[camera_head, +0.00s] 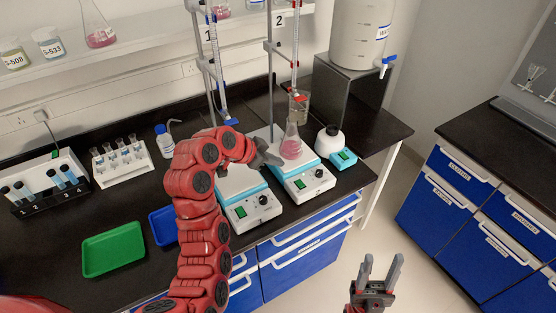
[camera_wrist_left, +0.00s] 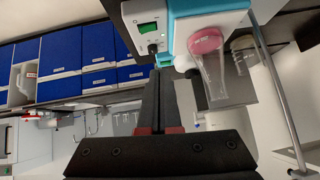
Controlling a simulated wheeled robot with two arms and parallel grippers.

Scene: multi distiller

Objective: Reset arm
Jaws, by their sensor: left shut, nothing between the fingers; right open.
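My left arm (camera_head: 196,215) is red and reaches up from the bottom over the bench. My left gripper (camera_head: 268,158) is shut and empty, beside the right stirrer and close to the flask. Its dark fingers (camera_wrist_left: 159,100) also show together in the left wrist view. My right gripper (camera_head: 380,272) is open and empty, with its fingers pointing up, over the floor in front of the bench. A conical flask with pink liquid (camera_head: 291,147) stands on the right stirrer (camera_head: 303,180). The flask also shows in the left wrist view (camera_wrist_left: 210,62).
The left stirrer (camera_head: 247,205) is partly behind my left arm. Burette stands 1 and 2 rise behind the stirrers. A green tray (camera_head: 113,250), a blue tray (camera_head: 163,226), a tube rack (camera_head: 122,163) and a wash bottle (camera_head: 165,142) are on the bench. Floor is clear at right.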

